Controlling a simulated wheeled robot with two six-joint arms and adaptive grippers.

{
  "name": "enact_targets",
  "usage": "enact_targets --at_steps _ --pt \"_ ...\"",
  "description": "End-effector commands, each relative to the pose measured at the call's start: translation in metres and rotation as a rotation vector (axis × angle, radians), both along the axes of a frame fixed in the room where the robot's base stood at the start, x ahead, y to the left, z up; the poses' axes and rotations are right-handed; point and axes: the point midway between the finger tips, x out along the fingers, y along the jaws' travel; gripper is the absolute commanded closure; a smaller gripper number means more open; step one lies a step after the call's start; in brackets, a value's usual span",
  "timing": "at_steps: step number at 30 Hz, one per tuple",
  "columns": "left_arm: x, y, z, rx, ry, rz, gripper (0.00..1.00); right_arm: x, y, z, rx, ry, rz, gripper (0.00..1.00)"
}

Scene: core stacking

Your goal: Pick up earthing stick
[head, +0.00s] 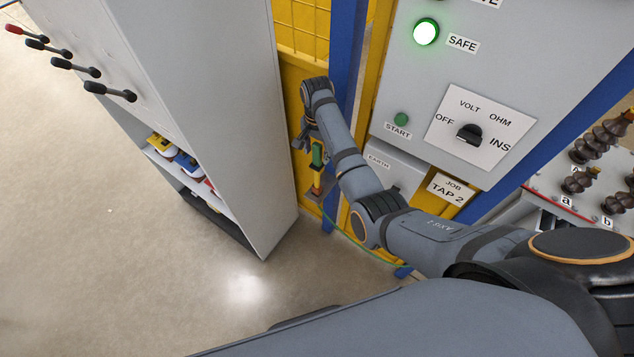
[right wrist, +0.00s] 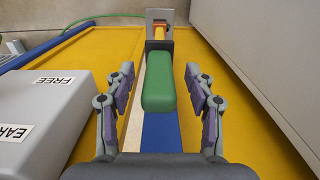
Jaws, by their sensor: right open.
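The earthing stick has a green handle (head: 317,155) and a yellow-orange lower part (head: 316,185). It stands in a grey holder on the yellow and blue frame in the head view. In the right wrist view its green handle (right wrist: 158,83) lies between the two open fingers of my right gripper (right wrist: 160,88), with a gap on each side. My left gripper is not in view.
A grey cabinet (head: 215,110) with levers stands close on the left. A grey panel (head: 400,60) with a lit green SAFE lamp (head: 426,31) and a rotary switch (head: 470,134) is on the right. A green cable (head: 345,235) runs low near the holder. The floor (head: 90,240) at left is clear.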

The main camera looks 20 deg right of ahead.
Motion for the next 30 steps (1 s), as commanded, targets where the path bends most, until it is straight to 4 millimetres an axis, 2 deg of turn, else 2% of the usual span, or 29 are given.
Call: enact_targets --at_steps 3,15,30 --pt "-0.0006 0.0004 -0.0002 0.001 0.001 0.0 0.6 -0.0001 -0.0001 0.0 0.0 0.0 0.0 0.48" --pt "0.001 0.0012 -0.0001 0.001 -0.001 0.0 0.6 -0.0001 -0.0001 0.0002 0.0 0.0 0.0 1.0" --pt "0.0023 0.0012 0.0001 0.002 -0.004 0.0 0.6 0.0005 0.0 0.0019 0.0 -0.001 0.0 1.0"
